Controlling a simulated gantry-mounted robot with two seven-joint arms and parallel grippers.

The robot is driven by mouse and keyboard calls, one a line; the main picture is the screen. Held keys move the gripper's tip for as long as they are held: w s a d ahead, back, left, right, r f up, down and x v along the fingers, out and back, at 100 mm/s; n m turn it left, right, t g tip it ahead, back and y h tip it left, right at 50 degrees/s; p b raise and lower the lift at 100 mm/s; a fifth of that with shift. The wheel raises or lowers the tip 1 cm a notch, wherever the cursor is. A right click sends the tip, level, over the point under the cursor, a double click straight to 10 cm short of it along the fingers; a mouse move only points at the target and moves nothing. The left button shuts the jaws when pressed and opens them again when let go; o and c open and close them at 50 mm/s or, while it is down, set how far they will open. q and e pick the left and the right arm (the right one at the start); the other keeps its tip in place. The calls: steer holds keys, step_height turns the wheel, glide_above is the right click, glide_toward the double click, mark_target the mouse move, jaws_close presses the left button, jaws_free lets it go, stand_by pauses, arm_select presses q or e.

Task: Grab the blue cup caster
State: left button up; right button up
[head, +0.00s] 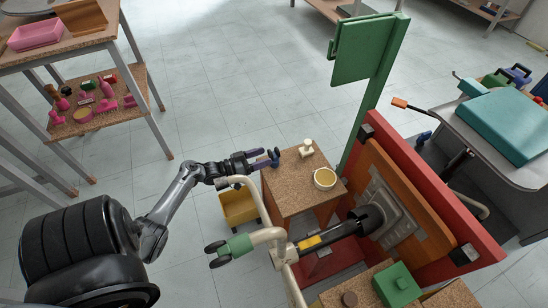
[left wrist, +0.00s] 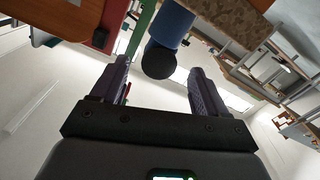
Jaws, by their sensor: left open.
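The blue cup caster is a blue cylinder (left wrist: 170,25) with a dark rounded end (left wrist: 158,60), at the upper middle of the left wrist view. My left gripper (left wrist: 160,76) is open, and the dark end shows between and just beyond its two purple fingers. I see no grip on it. In the head view my left gripper (head: 266,158) is at the left edge of a small cork-topped table (head: 290,195). At that scale I cannot separate the caster from the bluish fingertips. My right gripper is in neither view.
A cream bent tube frame with a green grip (head: 238,245) curves close below my left gripper. A yellow bin (head: 238,207) stands under it. The small table holds a cream fitting (head: 306,148) and a yellow-filled cup (head: 324,179). Open floor lies behind.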

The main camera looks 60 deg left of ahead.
mark_target(269, 155)
arm_select(q)
steer(key=w, duration=0.1)
steer(key=w+b, duration=0.1)
steer(key=w, duration=0.1)
steer(key=shift+w+d+b, duration=0.2)
steer(key=shift+d+b, duration=0.1)
steer(key=shift+b, duration=0.1)
steer(key=shift+w+r, duration=0.1)
steer(key=shift+w, duration=0.3)
steer(key=shift+s, duration=0.1)
steer(key=shift+c, duration=0.9)
steer(key=c, duration=1)
